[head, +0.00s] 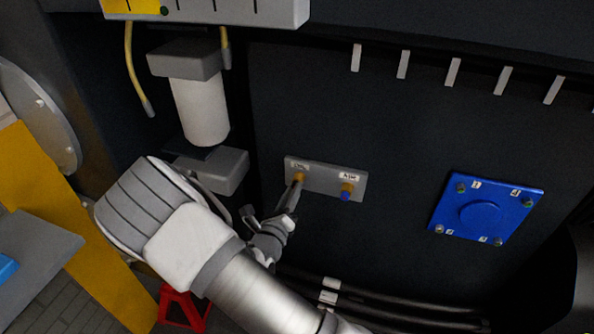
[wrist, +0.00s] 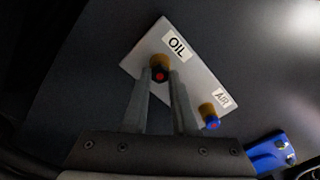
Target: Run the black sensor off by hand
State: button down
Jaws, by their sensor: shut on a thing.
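The black sensor (wrist: 160,76), with a red centre, sits in the brass fitting under the OIL label on a grey plate (head: 323,181). My gripper (head: 297,188) reaches up to that fitting from below. In the wrist view its two fingers (wrist: 162,84) stand on either side of the black sensor and are shut on it. In the head view the fingers hide the sensor, and only the brass (head: 299,177) shows.
A blue sensor (head: 346,196) sits in the AIR fitting close on the right. A blue cover (head: 485,208) with corner bolts is further right. A white filter (head: 202,110) stands at upper left. Black hoses (head: 390,307) run below. The panel between is bare.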

jog(key=n+p, duration=0.4)
jog(key=n, duration=0.4)
jog(key=n+p, duration=0.4)
jog(key=n, duration=0.4)
jog(key=shift+s+f+n, duration=0.1)
jog(key=shift+s+n, duration=0.1)
jog(key=shift+n, duration=0.1)
jog(key=c, duration=0.6)
grip_release()
jog(key=shift+c, duration=1.2)
jog(key=shift+v, duration=1.1)
